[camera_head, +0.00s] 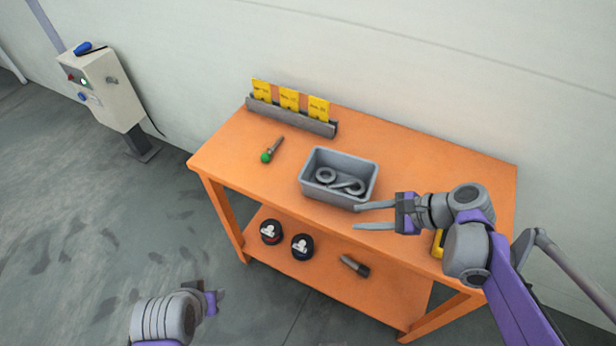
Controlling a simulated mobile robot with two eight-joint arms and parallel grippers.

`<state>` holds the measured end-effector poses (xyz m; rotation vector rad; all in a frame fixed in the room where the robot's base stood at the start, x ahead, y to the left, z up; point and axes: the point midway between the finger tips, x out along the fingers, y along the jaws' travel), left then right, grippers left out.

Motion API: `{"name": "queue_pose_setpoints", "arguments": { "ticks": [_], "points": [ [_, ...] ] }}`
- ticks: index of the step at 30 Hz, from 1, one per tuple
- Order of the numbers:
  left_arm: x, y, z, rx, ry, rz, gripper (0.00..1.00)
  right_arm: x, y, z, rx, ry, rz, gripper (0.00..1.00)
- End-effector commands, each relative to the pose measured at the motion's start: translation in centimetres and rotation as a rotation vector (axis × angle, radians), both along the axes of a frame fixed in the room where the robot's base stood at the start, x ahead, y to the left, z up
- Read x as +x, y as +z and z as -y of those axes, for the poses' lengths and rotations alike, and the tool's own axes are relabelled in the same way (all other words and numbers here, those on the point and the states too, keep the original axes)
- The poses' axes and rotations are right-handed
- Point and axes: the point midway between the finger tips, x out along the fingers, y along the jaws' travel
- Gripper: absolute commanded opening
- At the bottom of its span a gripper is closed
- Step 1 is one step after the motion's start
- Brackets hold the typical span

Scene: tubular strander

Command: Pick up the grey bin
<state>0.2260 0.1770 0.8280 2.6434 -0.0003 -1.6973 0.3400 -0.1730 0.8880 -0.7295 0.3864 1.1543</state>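The grey bin (313,187) sits upright on the top of the orange table (222,155). It holds grey ring-shaped parts (326,175). My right gripper (357,217) is open, with its two fingers pointing left, just right of and in front of the bin's near right corner. The upper finger lies close to that corner; I cannot tell whether it touches. Nothing shows between the fingers. My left gripper (217,297) is low at the bottom left, away from the table. Its fingers are too hidden to tell their state.
A grey rack with yellow cards (289,98) stands along the table's back edge. A green-tipped tool (271,151) lies left of the bin. A yellow object (437,243) is partly behind my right arm. The lower shelf holds two round items (302,246) and a dark tool (354,265). A control box (103,90) stands left.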

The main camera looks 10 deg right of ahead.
Motion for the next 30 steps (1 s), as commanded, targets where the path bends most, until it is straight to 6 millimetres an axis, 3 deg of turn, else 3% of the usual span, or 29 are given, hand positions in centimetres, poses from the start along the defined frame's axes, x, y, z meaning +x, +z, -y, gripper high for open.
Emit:
{"name": "queue_pose_setpoints", "arguments": {
  "ticks": [4,10,30],
  "points": [
    [-0.1,-0.8,0.0,0.000,0.000,-0.002,0.39,2.3,1.3,2.3,0.237,-0.140,-0.084,0.39],
    [-0.1,-1.1,0.0,0.000,0.000,-0.003,0.39,3.5,2.3,3.5,0.387,-0.205,-0.135,0.39],
    [-0.1,-2.1,0.0,0.000,0.000,-0.007,0.39,6.9,-1.4,-3.2,0.399,-0.206,-0.140,0.39]
  ]
}}
